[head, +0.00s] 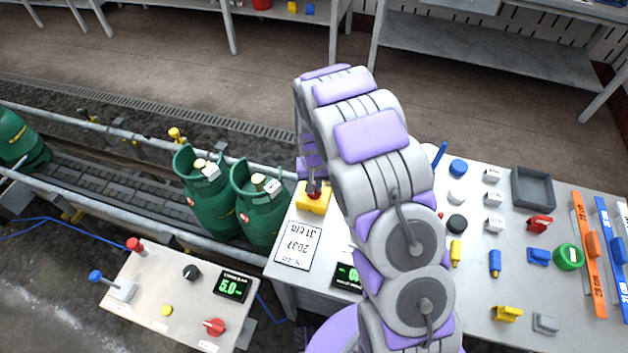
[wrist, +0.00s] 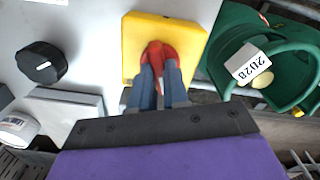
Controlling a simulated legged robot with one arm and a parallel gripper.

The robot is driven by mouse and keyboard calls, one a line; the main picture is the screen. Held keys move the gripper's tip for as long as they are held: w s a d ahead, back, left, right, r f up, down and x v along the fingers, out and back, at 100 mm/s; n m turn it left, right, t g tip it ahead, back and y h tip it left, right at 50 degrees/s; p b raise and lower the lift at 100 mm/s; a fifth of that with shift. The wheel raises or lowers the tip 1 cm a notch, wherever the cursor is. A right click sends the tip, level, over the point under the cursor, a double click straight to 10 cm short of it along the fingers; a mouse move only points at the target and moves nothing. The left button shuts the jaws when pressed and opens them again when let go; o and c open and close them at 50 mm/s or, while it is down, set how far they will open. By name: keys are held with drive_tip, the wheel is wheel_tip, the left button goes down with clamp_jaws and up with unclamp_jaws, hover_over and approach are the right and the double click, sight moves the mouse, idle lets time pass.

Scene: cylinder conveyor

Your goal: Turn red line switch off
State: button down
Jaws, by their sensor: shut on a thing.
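A yellow box (head: 313,197) with a red switch knob on it stands at the left edge of the table by the conveyor. My gripper (head: 314,186) reaches down onto this box from above. In the wrist view, the red knob (wrist: 158,53) sits on the yellow box (wrist: 134,42). The two grey-blue fingers of my gripper (wrist: 160,75) are shut on the knob, one on each side. The fingers hide the knob's lower part, and its setting cannot be read.
Green gas cylinders (head: 206,200) stand on the conveyor beside the box. A control panel (head: 160,285) at lower left carries a red lever (head: 135,244), a blue lever (head: 96,276) and a red knob (head: 214,327). The table's right side holds many small parts and a grey tray (head: 517,190).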

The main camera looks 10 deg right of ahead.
drive_tip(key=m+p, duration=0.2)
drive_tip(key=m, duration=0.4)
drive_tip(key=shift+r+p, duration=0.1)
drive_tip(key=shift+p, duration=0.3)
drive_tip(key=m+p, duration=0.1)
drive_tip(key=m, duration=0.5)
drive_tip(key=shift+m, duration=0.7)
drive_tip(key=c, duration=1.1)
unclamp_jaws()
drive_tip(key=shift+a, duration=0.1)
drive_tip(key=shift+r+p, duration=0.3)
drive_tip(key=shift+r, duration=0.15)
wheel_tip(320, 180, up, 16)
drive_tip(key=shift+r+p, duration=0.1)
drive_tip(key=shift+p, duration=0.5)
drive_tip(key=shift+a, duration=0.1)
